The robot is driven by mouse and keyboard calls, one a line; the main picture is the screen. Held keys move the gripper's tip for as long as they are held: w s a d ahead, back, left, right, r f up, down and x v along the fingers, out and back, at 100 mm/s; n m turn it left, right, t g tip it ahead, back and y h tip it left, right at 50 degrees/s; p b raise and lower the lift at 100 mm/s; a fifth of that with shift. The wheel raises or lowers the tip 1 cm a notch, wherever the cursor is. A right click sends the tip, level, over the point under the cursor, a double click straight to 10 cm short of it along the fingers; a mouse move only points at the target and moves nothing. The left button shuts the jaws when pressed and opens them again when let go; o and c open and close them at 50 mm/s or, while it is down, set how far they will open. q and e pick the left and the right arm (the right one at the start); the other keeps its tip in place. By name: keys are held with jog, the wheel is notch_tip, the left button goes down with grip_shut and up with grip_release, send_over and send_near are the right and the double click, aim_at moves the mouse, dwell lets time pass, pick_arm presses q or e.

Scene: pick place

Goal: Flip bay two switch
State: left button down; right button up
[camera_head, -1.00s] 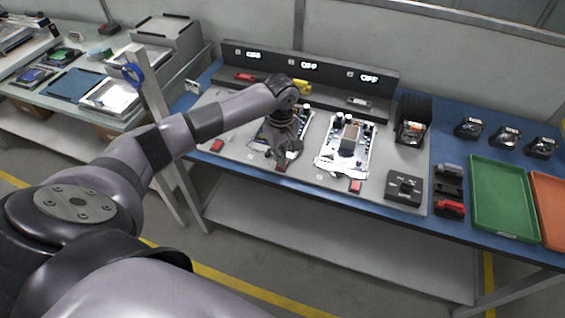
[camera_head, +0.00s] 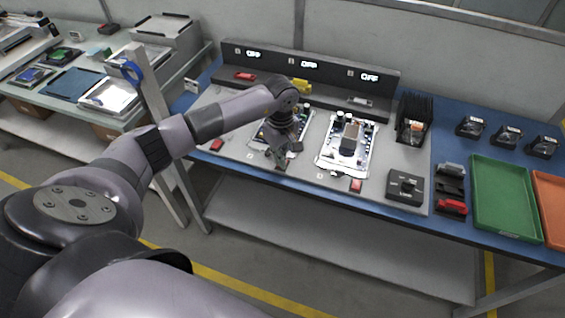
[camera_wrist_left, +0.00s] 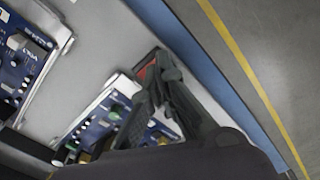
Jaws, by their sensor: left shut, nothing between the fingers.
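Three bays with a small red switch in front of each run along the grey mat (camera_head: 235,150). The left red switch (camera_head: 217,144) and the right red switch (camera_head: 356,186) are in plain view. My left gripper (camera_head: 280,164) is shut and empty, pointing down at the front of the middle bay, and hides most of that bay's switch in the head view. In the left wrist view a red switch (camera_wrist_left: 146,70) shows right beside the closed fingertips (camera_wrist_left: 158,58); I cannot tell if they touch. My right gripper is not in view.
A dark panel (camera_head: 325,78) behind the bays carries three small displays that seem to read OFF. The middle board (camera_head: 297,122) lies partly behind my arm, and another board (camera_head: 333,155) lies to its right. A black control box (camera_head: 405,187) and green tray (camera_head: 503,198) stand farther right.

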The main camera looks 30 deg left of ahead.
pick_arm(q)
jog(key=shift+f+b, duration=0.55)
jog(key=shift+f, duration=0.05)
jog(key=shift+r, duration=0.1)
jog(key=shift+r+p, duration=2)
jog(key=shift+r, duration=1.45)
